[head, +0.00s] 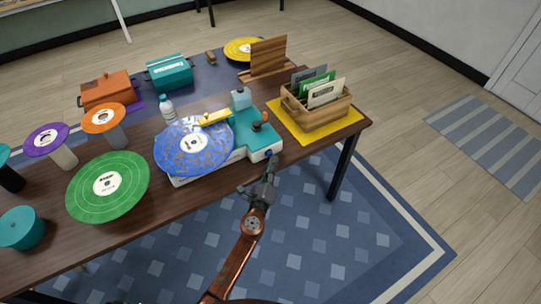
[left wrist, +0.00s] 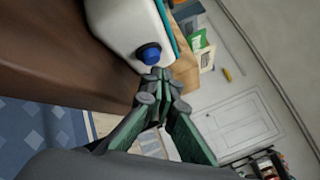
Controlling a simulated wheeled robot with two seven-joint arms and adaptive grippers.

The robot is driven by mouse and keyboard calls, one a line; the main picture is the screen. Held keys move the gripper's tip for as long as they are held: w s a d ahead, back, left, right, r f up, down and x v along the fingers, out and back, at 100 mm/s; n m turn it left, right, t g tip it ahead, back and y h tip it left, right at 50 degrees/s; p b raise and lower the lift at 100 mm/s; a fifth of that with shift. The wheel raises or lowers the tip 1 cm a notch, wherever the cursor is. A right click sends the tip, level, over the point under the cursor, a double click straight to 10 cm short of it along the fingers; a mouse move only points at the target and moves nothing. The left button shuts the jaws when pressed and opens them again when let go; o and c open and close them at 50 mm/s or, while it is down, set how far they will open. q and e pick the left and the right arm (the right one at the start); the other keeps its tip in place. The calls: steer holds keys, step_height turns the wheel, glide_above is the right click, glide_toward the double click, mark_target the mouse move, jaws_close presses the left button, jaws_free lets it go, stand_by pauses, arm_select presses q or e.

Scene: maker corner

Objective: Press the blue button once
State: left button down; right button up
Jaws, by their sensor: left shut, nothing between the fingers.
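The blue button (left wrist: 149,54) sits on the white side of the turntable base (left wrist: 118,22). In the head view the turntable (head: 263,142) stands at the table's front edge with a blue speckled record (head: 180,152) on it, and the button (head: 269,153) is a small dark spot on its front right corner. My left gripper (head: 270,166) is shut and empty, its tips just in front of the button. In the left wrist view the shut fingertips (left wrist: 161,76) are very close to the button's lower right; I cannot tell whether they touch it. My right gripper is not in view.
A wooden crate of records (head: 318,108) stands on a yellow mat right of the turntable. The space in front of the table (head: 190,204) is open above the blue rug (head: 320,240).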

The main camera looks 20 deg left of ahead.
arm_select(q)
steer(key=shift+s+d, duration=0.15)
steer(key=shift+d, duration=0.05)
steer(key=s+d, duration=0.1)
steer(key=d, duration=0.1)
steer(key=s+d, duration=0.2)
stand_by(0.6)
stand_by(0.6)
